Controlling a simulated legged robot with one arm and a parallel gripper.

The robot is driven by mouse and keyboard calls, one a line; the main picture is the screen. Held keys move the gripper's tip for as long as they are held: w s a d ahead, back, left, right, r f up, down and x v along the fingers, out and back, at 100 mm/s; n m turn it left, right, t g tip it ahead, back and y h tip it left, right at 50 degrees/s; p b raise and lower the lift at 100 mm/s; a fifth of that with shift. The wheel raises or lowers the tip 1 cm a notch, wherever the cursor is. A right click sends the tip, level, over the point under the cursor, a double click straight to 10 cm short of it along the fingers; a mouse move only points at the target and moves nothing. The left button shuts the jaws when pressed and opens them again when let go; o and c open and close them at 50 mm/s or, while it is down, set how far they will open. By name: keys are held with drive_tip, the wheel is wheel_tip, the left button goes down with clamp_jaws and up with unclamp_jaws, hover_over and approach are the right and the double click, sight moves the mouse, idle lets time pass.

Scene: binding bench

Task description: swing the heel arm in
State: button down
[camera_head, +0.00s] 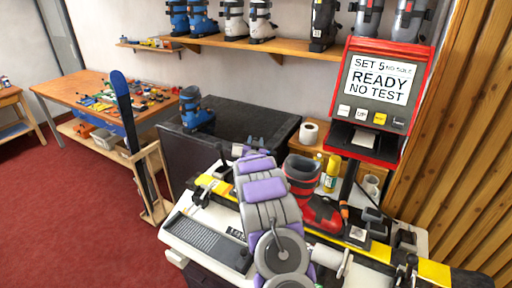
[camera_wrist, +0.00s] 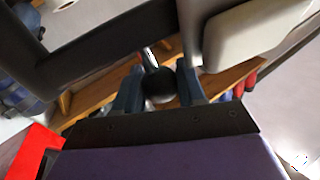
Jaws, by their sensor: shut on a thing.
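In the wrist view the two blue-grey fingers of my gripper (camera_wrist: 158,88) close around a black ball knob (camera_wrist: 160,86) on a thin metal rod. I take this knob to be the end of the heel arm; the rest of the arm is not clear. In the head view my purple-and-grey arm reaches over the bench machine, and my gripper and the knob are hard to make out there. A red and black ski boot (camera_head: 318,207) stands on the machine (camera_head: 208,237), just right of my arm. My arm hides part of the machine.
A red display unit (camera_head: 384,85) reads "READY NO TEST" behind the boot. A yellow bottle (camera_head: 331,174) and a paper roll (camera_head: 309,132) stand near it. A black cabinet (camera_head: 240,123) with a blue boot (camera_head: 194,108) stands behind. A ski (camera_head: 128,115) leans at the left. Red floor is open there.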

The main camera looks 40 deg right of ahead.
drive_tip(key=shift+s+a+n+t+y+b, duration=0.25)
drive_tip(key=shift+n+t+y, duration=0.15)
drive_tip(key=shift+t+y, duration=0.1)
drive_tip(key=shift+s+a+n+t+y+b, duration=0.1)
drive_tip(key=shift+s+a+n+t+y, duration=0.1)
drive_tip(key=shift+n+t+y, duration=0.25)
drive_tip(key=shift+w, duration=0.1)
drive_tip(key=c, duration=0.9)
unclamp_jaws()
drive_tip(key=shift+r, duration=0.1)
drive_tip(key=shift+o, duration=1)
drive_tip(key=shift+a, duration=0.1)
drive_tip(key=p+v, duration=0.1)
drive_tip(key=v, duration=1.6)
drive_tip(key=shift+p, duration=0.35)
